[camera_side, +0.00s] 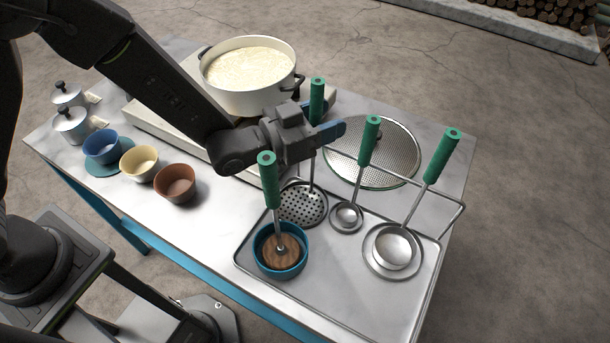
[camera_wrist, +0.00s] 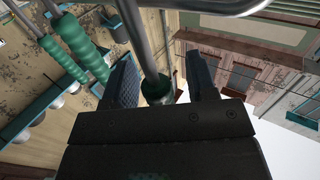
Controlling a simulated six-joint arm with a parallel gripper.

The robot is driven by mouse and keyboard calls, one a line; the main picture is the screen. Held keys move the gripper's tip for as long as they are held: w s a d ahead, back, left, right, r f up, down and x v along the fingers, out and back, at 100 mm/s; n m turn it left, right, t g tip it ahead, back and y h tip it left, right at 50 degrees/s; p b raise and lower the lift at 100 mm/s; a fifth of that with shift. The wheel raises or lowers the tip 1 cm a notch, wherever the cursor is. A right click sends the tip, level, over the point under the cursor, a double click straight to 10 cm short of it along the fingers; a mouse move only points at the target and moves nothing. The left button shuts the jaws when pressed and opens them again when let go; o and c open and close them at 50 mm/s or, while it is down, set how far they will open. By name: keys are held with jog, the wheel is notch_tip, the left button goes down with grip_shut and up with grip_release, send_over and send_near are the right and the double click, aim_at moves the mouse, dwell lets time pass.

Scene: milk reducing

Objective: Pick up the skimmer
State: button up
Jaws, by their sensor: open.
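The skimmer has a round perforated metal head (camera_side: 303,204) at the back left of the wire-railed tray (camera_side: 350,285), and an upright green handle (camera_side: 317,92). My gripper (camera_side: 324,122) is open at the handle's lower part, with blue-tipped fingers beside it. In the wrist view, a green handle (camera_wrist: 156,88) with a metal rod lies between the open fingers of my gripper (camera_wrist: 163,75), with a gap on the right. Contact with the fingers cannot be told. Part of the skimmer's shaft is hidden by my gripper in the side view.
Two green-handled ladles (camera_side: 347,216) (camera_side: 392,250) stand to the right. A mesh disc (camera_side: 395,160) lies behind them. A white pot (camera_side: 238,95) of pale liquid and small cups (camera_side: 176,188) are left.

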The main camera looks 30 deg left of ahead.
grip_shut()
dwell(0.5)
jog(key=shift+r, duration=0.1)
